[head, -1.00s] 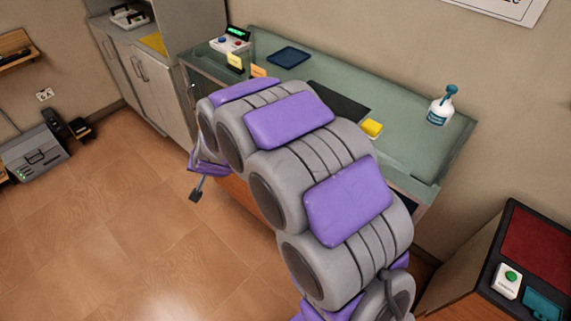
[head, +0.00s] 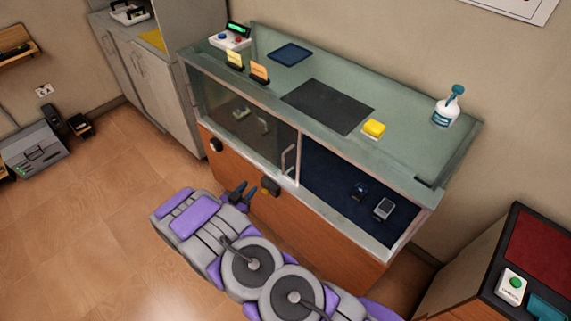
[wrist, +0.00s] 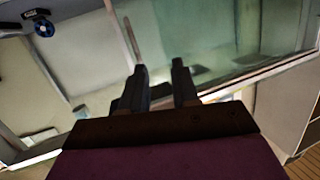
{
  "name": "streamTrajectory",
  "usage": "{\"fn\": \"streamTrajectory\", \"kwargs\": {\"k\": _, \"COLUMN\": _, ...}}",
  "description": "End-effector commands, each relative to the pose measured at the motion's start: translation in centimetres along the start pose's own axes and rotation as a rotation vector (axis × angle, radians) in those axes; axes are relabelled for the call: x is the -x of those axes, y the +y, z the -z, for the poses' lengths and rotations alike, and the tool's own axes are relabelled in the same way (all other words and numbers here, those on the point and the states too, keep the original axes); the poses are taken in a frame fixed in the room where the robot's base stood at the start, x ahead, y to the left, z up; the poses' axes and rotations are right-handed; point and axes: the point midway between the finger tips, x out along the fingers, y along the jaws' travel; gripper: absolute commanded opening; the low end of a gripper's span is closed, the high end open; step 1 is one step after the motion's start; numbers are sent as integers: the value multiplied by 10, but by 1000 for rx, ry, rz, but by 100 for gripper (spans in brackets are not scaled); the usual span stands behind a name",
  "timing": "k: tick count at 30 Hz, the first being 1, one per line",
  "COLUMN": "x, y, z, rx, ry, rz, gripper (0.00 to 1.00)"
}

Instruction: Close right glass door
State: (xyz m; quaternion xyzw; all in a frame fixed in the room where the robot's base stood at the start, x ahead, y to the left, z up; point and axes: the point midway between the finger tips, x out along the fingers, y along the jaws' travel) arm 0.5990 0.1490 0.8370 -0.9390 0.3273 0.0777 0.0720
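The display case (head: 300,215) has a teal top and a wooden lower front. Its right half is uncovered, showing a dark blue interior (head: 330,175). Glass (head: 240,120) covers the left half, with a pale vertical handle (head: 288,158) near the middle. The right glass door seems slid left; I cannot separate its pane from the left one. My gripper (head: 240,191) is low before the left half, left of and below the handle. In the wrist view my gripper (wrist: 160,70) has its fingers apart, with nothing visibly held. A pale bar (wrist: 131,38), probably the handle, is beyond them.
Small devices (head: 383,208) lie inside the right half. A spray bottle (head: 448,106) stands on top.

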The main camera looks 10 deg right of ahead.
Motion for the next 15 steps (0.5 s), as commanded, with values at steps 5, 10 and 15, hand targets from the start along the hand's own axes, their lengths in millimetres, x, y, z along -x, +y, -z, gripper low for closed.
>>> {"fn": "streamTrajectory", "kwargs": {"k": 5, "x": 9, "y": 30, "z": -10, "rx": 60, "ry": 145, "rz": -56, "gripper": 30}}
{"fn": "streamTrajectory", "kwargs": {"k": 10, "x": 11, "y": 40, "z": -10, "rx": 79, "ry": 196, "rz": -76, "gripper": 30}}
{"fn": "streamTrajectory", "kwargs": {"k": 15, "x": -4, "y": 42, "z": -7, "rx": 78, "ry": 199, "rz": -80, "gripper": 30}}
